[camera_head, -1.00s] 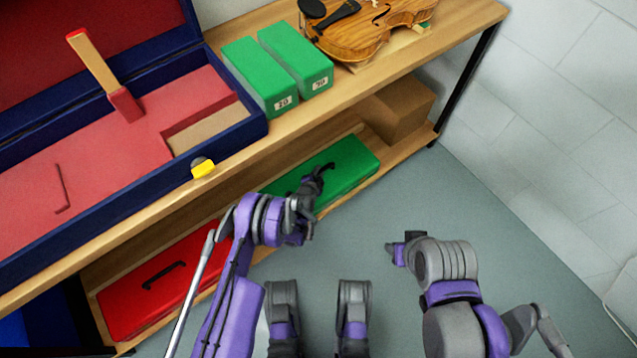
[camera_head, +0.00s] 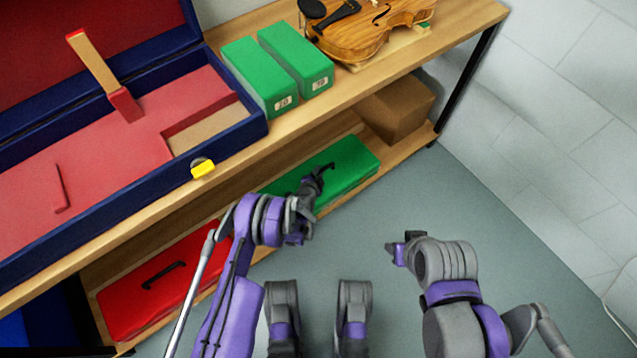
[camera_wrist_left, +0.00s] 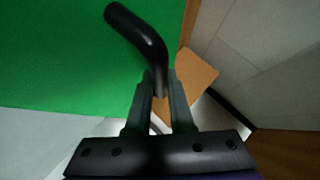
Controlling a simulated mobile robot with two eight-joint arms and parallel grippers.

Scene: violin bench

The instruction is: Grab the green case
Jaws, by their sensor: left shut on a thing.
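The green case (camera_head: 350,168) lies on the lower shelf, at the middle of the head view. My left gripper (camera_head: 313,182) is over the front part of the case, shut on its black handle. In the left wrist view the green case (camera_wrist_left: 60,60) fills the upper left. The bent black handle (camera_wrist_left: 138,30) runs down from it to between the fingers of my left gripper (camera_wrist_left: 160,88). My left arm hides part of the case in the head view. My right gripper (camera_head: 397,252) is over the floor, away from the case; its fingers are too small to judge.
The lower shelf also holds a red case (camera_head: 135,298) at left and a cardboard box (camera_head: 398,108) at right. On the bench above are an open blue violin case (camera_head: 235,130), two green boxes (camera_head: 298,60) and a violin (camera_head: 365,38). The floor (camera_head: 480,260) at right is clear.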

